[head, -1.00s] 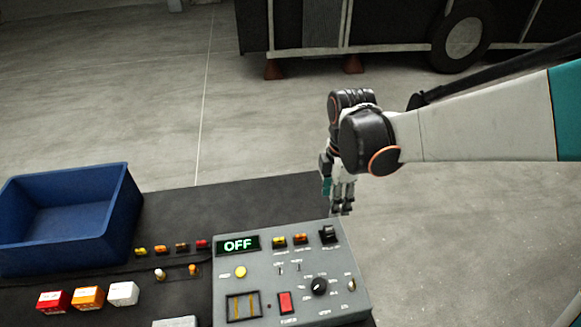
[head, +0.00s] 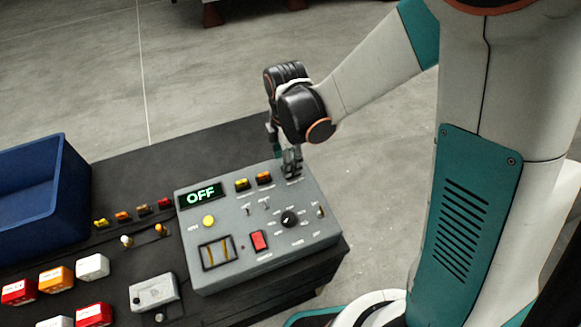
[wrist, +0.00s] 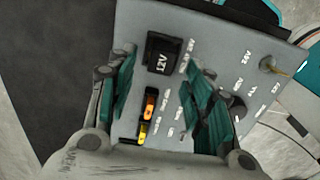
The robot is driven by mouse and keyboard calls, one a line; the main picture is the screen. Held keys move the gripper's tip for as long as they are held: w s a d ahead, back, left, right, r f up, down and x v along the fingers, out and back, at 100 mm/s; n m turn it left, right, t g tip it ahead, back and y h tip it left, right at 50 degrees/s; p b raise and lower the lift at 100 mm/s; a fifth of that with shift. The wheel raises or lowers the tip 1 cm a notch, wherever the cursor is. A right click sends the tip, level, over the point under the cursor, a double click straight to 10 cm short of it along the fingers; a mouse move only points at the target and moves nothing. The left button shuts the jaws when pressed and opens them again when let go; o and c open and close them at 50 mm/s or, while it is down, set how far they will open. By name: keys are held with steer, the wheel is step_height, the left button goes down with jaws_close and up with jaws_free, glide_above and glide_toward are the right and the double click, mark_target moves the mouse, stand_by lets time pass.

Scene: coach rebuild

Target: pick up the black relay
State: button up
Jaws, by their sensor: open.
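The black relay (wrist: 162,54), marked 12V, sits upright in the grey tester panel (wrist: 205,30) in the wrist view. My gripper (wrist: 160,66) is open, with one teal-padded finger on either side of the relay and gaps showing between. I cannot tell how far above the panel the fingertips are.
Switches, a knob (head: 289,218) and a red rocker (head: 258,240) rise from the panel. A blue bin (head: 75,190) and several coloured boxes stand left. The far table top (head: 190,155) is clear.

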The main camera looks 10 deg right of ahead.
step_height(320, 180, down, 3)
steer(key=shift+r, duration=0.15)
steer(key=shift+r, duration=0.1)
steer(key=shift+c, duration=0.6)
steer(key=c, duration=0.9)
steer(key=shift+r, duration=0.1)
